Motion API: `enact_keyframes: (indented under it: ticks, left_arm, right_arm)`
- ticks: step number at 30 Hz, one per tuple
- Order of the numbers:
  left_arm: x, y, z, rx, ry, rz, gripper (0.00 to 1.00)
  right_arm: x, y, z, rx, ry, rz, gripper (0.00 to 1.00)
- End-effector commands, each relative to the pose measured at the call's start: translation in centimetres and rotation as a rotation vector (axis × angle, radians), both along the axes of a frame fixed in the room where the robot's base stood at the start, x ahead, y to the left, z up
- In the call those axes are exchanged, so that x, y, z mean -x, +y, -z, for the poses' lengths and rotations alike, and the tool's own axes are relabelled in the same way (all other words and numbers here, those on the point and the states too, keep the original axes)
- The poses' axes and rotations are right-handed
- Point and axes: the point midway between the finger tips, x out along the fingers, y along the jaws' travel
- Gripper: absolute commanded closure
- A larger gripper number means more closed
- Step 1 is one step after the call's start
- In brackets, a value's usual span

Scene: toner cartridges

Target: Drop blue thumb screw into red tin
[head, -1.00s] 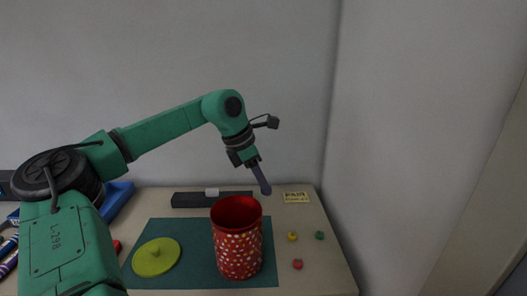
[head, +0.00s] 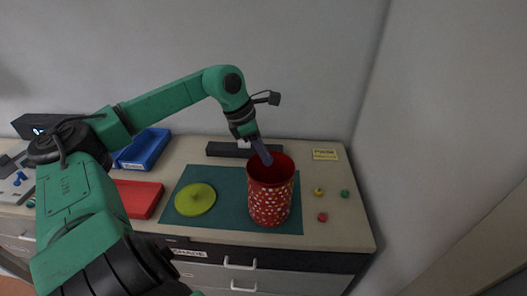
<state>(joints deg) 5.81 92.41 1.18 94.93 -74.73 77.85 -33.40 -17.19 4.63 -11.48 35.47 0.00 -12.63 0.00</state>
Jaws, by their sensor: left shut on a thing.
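The red tin (head: 269,203) stands upright and open on a dark green mat, with pale dots on its side. My left gripper (head: 267,161) points down at the tin's mouth, its tips at or just inside the opening as seen from here. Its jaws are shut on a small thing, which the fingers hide. The inside bottom of the tin is hidden. My right gripper is not in view.
A yellow-green lid (head: 195,199) lies on the mat (head: 228,222) left of the tin. Small yellow (head: 318,192), green (head: 345,193) and red (head: 322,217) pieces lie to the right. A red tray (head: 139,198) and blue bin (head: 146,149) stand left. A black bar (head: 226,149) lies behind.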

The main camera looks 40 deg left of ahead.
Motion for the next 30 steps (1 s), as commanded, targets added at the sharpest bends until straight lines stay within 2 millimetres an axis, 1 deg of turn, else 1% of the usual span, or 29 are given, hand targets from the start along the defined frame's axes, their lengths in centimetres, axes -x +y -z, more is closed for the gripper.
enact_keyframes:
  ticks: [5,6,7,8,18,20,22,24,30]
  left_arm:
    - [0.0,0.0,-0.2,0.0,0.0,0.0,1.0]
    - [0.0,0.0,-0.2,0.0,0.0,0.0,0.53]
    - [0.0,0.0,-0.2,0.0,0.0,0.0,0.41]
    - [0.0,0.0,-0.2,0.0,0.0,0.0,0.33]
    - [0.0,0.1,-0.3,-0.001,-0.001,0.0,0.33]
    - [0.1,0.2,-0.6,0.0,-0.003,-0.001,0.33]
    - [0.3,0.4,-1.3,-0.001,-0.006,-0.003,0.33]
    - [0.8,0.8,-2.6,-0.002,-0.009,-0.003,0.33]
    - [2.7,2.3,-8.4,-0.005,-0.003,-0.005,0.33]
  right_arm:
    - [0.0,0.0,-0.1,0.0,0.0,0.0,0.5]
    - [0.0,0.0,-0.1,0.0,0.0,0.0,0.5]
    - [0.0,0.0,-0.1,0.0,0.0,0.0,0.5]
    - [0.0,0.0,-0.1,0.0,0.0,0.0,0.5]
    - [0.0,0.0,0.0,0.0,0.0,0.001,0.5]
    - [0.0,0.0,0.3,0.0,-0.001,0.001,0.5]
    - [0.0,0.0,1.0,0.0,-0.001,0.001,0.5]
    - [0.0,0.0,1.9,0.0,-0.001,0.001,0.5]
    - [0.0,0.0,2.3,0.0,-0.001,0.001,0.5]
